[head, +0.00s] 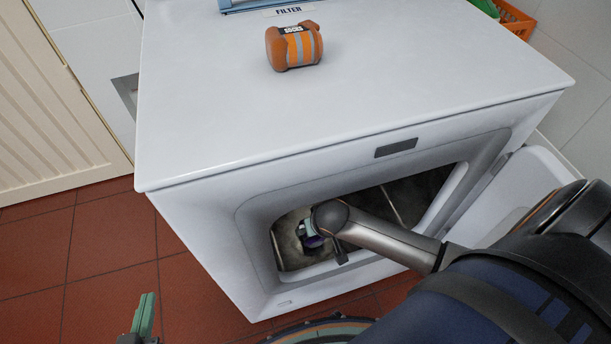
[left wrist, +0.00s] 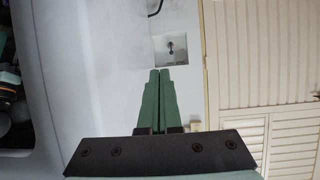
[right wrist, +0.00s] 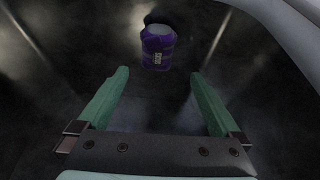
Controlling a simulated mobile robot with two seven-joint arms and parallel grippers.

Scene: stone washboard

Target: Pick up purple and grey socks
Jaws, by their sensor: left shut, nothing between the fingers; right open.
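The purple and grey socks (right wrist: 157,52) are a rolled bundle with a small label, lying on the dark floor of the machine's drum. My left gripper (head: 146,312) is outside the machine at the lower left. Its fingers are together and empty in the left wrist view (left wrist: 159,72).
The white machine (head: 220,130) has an open front opening with a rim (head: 255,225) around my right arm. Its open door (head: 520,185) stands at the right. An orange and grey bundle (head: 294,46) lies on top. An orange basket (head: 515,18) is at the back right.

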